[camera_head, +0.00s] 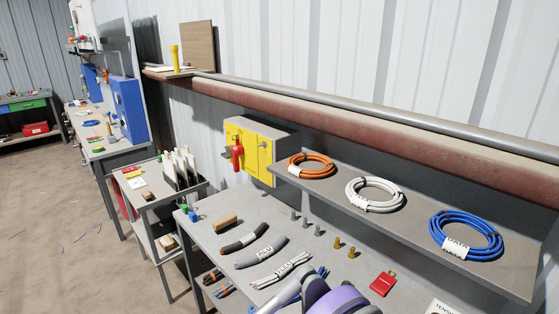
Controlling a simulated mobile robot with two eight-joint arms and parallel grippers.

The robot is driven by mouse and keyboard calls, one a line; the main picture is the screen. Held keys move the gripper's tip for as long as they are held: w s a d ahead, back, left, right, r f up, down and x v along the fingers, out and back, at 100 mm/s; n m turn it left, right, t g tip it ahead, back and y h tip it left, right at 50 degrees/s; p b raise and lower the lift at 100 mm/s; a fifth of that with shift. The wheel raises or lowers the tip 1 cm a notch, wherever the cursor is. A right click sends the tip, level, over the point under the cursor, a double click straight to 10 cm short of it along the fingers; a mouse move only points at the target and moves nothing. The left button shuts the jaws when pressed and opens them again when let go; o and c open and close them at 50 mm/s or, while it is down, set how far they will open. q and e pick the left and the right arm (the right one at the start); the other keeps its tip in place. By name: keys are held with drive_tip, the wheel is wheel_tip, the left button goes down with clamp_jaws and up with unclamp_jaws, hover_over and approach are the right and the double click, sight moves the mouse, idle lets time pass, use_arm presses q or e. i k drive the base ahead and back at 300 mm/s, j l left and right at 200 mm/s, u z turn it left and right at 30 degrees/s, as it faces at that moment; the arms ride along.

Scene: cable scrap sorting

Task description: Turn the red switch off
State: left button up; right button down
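The red switch (237,153) is on the front of a yellow panel box (258,150) mounted at the wall above the workbench. Its red handle looks roughly upright, but it is too small to tell its exact setting. Neither of my grippers shows. A purple and grey rounded part at the bottom edge looks like one of my arm links, well apart from the switch.
The workbench (222,238) holds cable bundles, small metal and brass pieces and a red tag (383,283). A shelf (333,192) to the right of the box carries orange, white and blue cable coils. A cart (160,194) stands left. The floor there is open.

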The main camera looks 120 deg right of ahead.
sight(236, 149)
drive_tip(key=z, duration=3.6)
drive_tip(key=i+z, duration=0.2)
drive_tip(key=i+j+z, duration=0.1)
drive_tip(key=i+j, duration=0.7)
drive_tip(key=j, duration=0.1)
